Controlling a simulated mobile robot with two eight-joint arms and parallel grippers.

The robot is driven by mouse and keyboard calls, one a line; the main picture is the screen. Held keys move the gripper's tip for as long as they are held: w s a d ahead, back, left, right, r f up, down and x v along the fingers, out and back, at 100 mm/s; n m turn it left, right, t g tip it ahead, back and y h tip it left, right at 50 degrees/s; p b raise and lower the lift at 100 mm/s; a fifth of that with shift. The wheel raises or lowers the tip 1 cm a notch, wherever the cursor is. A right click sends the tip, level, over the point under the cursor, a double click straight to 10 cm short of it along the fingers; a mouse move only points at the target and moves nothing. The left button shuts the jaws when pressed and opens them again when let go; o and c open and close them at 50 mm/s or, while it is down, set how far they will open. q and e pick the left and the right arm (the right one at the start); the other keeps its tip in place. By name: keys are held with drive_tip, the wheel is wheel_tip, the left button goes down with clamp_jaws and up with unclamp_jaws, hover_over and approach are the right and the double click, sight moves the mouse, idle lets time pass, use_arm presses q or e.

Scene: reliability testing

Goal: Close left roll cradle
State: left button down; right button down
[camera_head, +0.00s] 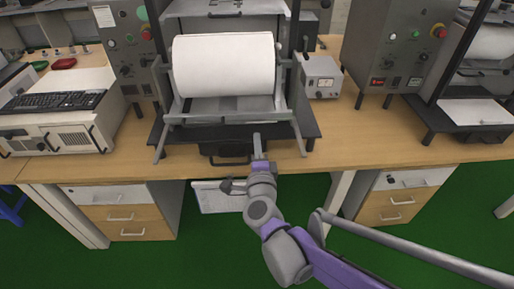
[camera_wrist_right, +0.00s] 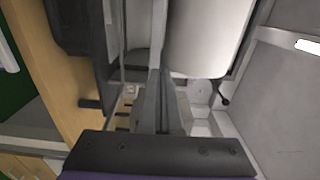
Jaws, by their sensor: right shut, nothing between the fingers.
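The left roll cradle (camera_head: 226,118) is a grey metal frame with side arms and a front crossbar on the machine in the middle of the table. Its arms slope out toward the front edge, below and around a large white roll (camera_head: 224,65). The roll also shows in the right wrist view (camera_wrist_right: 205,35). My right gripper (camera_head: 257,143) is shut and empty, just in front of the crossbar at its right half. I cannot tell whether it touches the bar. In the right wrist view its fingers (camera_wrist_right: 158,85) are together beside the roll. My left gripper is not in view.
A second roll machine (camera_head: 470,112) stands at the far right. A grey control box (camera_head: 395,50) and a small meter (camera_head: 321,77) are right of the cradle. A keyboard (camera_head: 52,101) lies at the left. The wooden table (camera_head: 365,150) has bare surface along its front.

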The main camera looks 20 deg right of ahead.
sight(255, 114)
drive_tip(key=x, duration=0.9)
drive_tip(key=shift+w, duration=0.3)
drive_tip(key=shift+w+d, duration=0.1)
